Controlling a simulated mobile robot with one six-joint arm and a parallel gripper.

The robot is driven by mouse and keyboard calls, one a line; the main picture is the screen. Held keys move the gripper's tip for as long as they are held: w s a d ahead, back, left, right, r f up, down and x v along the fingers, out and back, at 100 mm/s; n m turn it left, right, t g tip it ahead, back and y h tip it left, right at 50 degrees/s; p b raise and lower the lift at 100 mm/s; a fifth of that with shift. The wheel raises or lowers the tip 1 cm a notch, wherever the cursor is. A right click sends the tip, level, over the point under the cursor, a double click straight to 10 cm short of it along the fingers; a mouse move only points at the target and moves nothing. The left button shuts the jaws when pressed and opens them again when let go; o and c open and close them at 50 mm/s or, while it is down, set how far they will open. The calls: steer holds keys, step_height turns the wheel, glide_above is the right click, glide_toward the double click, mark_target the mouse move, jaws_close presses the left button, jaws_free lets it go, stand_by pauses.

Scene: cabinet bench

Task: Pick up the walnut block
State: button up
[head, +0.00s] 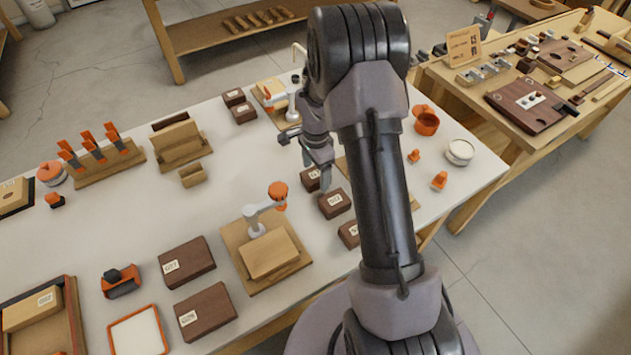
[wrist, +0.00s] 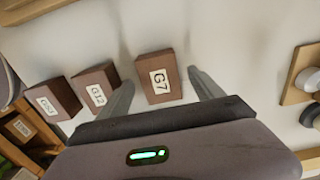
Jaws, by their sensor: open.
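Several dark brown walnut-coloured blocks lie on the white bench, so which one is meant is unclear. In the wrist view a block labelled G7 (wrist: 157,88) lies between my open fingers, with bench showing on both sides of it. My gripper (wrist: 160,80) is empty and appears to be above it. In the head view my gripper (head: 317,168) points down over a row of three small dark blocks, partly hiding the far block (head: 311,183). The middle block (head: 335,203) and near block (head: 348,235) are beside it. The fingers do not visibly grip anything.
In the wrist view, the G12 block (wrist: 95,90) and another labelled block (wrist: 52,100) are close on the left. A small lamp-like fixture on a wooden board (head: 262,262) stands left of the row. Orange pieces (head: 440,180) and a round white dish (head: 459,153) lie right.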

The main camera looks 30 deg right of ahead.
step_height(320, 180, down, 2)
steer(key=shift+r, duration=0.1)
